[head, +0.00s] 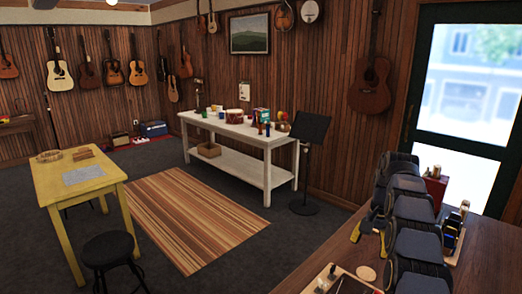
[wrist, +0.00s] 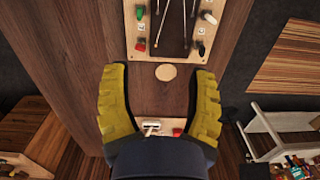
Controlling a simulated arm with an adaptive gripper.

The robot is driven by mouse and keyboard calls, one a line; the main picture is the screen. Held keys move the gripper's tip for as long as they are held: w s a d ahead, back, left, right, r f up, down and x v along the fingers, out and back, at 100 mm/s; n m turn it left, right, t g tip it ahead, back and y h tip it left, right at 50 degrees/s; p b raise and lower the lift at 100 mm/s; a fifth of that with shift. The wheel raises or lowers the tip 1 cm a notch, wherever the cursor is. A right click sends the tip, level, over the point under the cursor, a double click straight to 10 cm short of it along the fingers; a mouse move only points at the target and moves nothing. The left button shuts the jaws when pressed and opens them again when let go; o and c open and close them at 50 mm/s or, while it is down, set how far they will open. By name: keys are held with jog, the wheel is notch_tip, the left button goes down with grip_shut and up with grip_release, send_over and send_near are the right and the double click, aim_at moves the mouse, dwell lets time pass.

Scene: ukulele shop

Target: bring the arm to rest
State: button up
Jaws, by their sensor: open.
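My gripper (wrist: 160,74) is open in the wrist view, its two yellow fingers wide apart with nothing between them. It is over the brown wooden counter (wrist: 60,55). In the head view my gripper (head: 362,238) shows small at the left side of my dark arm, above the counter (head: 305,268). A flat tan disc (wrist: 166,72) lies on the counter below the space between the fingertips; the disc also shows in the head view (head: 366,273). My arm hides much of the counter in the head view.
A light wooden board (wrist: 143,47) with coloured tuning pegs lies beyond the disc. A small white piece (wrist: 151,127) and a red piece (wrist: 177,132) sit near the gripper's palm. A red box (head: 435,188) stands behind my arm. The striped rug (head: 190,215) is clear.

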jog(key=s+a+r+n, duration=0.3)
jog(key=s+a+r, duration=0.2)
jog(key=s+a, duration=0.3)
jog(key=s+a+r+n, duration=0.2)
jog(key=s+a+r, duration=0.3)
jog(key=s, duration=0.5)
jog(key=s+a+f+n, duration=0.2)
jog(key=s, duration=0.9)
jog(key=s+a+f+n+g, duration=0.1)
jog(key=s+a+f+n, duration=0.1)
jog(key=s, duration=1)
jog(key=shift+f+g+h, duration=0.15)
jog(key=shift+g+h, duration=0.15)
